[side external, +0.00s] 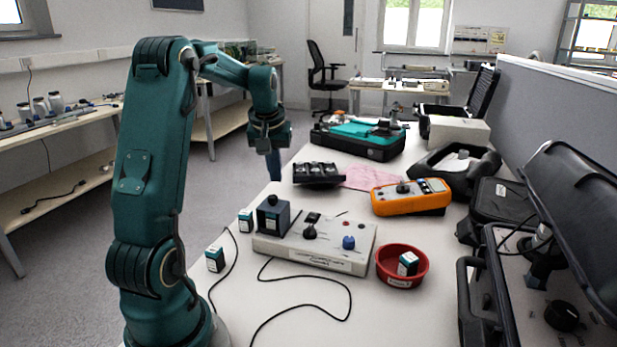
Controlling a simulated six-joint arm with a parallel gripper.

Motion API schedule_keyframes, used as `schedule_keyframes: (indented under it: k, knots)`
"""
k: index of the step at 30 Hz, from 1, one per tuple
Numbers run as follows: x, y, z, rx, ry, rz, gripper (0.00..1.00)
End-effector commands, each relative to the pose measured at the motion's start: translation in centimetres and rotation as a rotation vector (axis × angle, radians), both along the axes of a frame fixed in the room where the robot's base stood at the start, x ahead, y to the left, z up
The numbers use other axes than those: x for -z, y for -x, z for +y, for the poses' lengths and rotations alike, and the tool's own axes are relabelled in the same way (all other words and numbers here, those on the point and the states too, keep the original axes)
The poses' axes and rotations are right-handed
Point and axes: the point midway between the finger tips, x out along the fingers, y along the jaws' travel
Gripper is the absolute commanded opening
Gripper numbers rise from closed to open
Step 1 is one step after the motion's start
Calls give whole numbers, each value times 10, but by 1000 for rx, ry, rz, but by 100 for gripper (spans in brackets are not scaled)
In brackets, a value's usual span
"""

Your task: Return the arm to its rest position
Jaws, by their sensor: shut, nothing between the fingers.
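My gripper (274,164) hangs at the end of my teal arm, pointing down near the left edge of the white table (330,325). It is above the level of the tabletop, apart from the things on it, and its fingers look shut and empty. The white calibration box (315,243) with knobs stands on the table below and to the right of my gripper.
Small teal-and-white cubes (214,259) stand left of the box. A red bowl (402,266) holds another cube. A black cable (325,284) lies in front.

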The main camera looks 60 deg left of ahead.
Motion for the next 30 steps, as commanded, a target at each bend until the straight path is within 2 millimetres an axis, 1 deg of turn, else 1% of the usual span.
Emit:
schedule_keyframes:
  k: [1,3,9,12,16,17,19,20,23,24,25,26,27,29,30]
  knots:
    - [-10,1,-2,0,-5,-5,0]
    - [-22,3,-6,0,-5,-5,0]
    - [-55,10,-16,0,-4,-4,0]
    - [-66,12,-19,0,-3,-3,0]
    - [-73,13,-23,6,-2,-1,0]
    - [-75,11,-26,15,-3,-2,0]
    - [-86,4,-37,54,-23,-23,0]
    - [-91,0,-46,81,-33,-33,0]
    - [-104,-6,-89,196,-54,-62,0]
    - [-107,-5,-109,253,-59,-75,0]
    - [-109,-4,-125,298,-64,-82,0]
    - [-110,-1,-140,344,-68,-93,0]
    - [-109,3,-160,405,-71,-102,0]
    - [-106,12,-187,495,-76,-117,0]
    - [-103,20,-204,554,-78,-127,0]
